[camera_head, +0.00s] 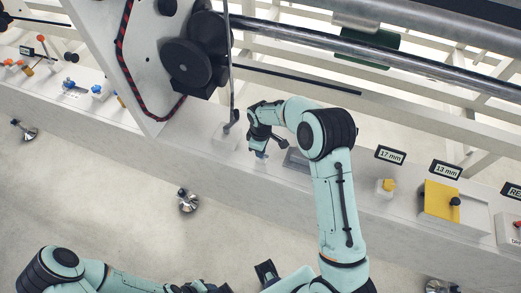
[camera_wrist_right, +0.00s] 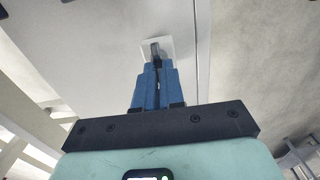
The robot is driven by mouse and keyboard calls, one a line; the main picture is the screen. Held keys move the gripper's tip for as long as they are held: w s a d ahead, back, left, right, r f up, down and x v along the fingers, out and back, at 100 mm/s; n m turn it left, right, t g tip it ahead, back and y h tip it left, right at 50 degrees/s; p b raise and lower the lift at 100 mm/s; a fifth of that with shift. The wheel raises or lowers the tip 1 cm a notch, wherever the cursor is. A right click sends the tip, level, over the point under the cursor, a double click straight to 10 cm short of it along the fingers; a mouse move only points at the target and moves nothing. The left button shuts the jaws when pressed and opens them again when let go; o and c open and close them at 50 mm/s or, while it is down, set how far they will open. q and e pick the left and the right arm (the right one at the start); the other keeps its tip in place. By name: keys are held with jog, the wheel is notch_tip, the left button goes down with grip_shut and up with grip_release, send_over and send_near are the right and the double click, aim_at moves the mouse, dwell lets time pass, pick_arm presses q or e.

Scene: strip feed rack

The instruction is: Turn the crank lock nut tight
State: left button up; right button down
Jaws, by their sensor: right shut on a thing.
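My right gripper (camera_head: 261,155) reaches down to the top of the pale rack beam, just right of an upright rod (camera_head: 231,90). In the right wrist view its two blue fingers (camera_wrist_right: 157,78) are close together on a small grey metal piece (camera_wrist_right: 155,50). This piece sits against a white square pad (camera_wrist_right: 158,45); it may be the crank lock nut, but the fingers hide most of it. The nut cannot be made out in the head view. My left arm shows at the bottom left, with its gripper out of view.
A white panel with dark rollers (camera_head: 186,62) stands left of my right gripper. Labels "17 mm" (camera_head: 391,155) and "13 mm" (camera_head: 446,170), a yellow knob (camera_head: 388,185) and a yellow plate (camera_head: 438,197) are to the right along the beam. A long metal shaft (camera_head: 350,48) runs behind.

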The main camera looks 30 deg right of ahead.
jog(key=c, duration=1.2)
grip_release()
jog(key=shift+c, duration=0.2)
jog(key=shift+r, duration=0.1)
notch_tip(320, 180, up, 13)
jog(key=shift+r+p, duration=0.15)
jog(key=shift+p, duration=0.2)
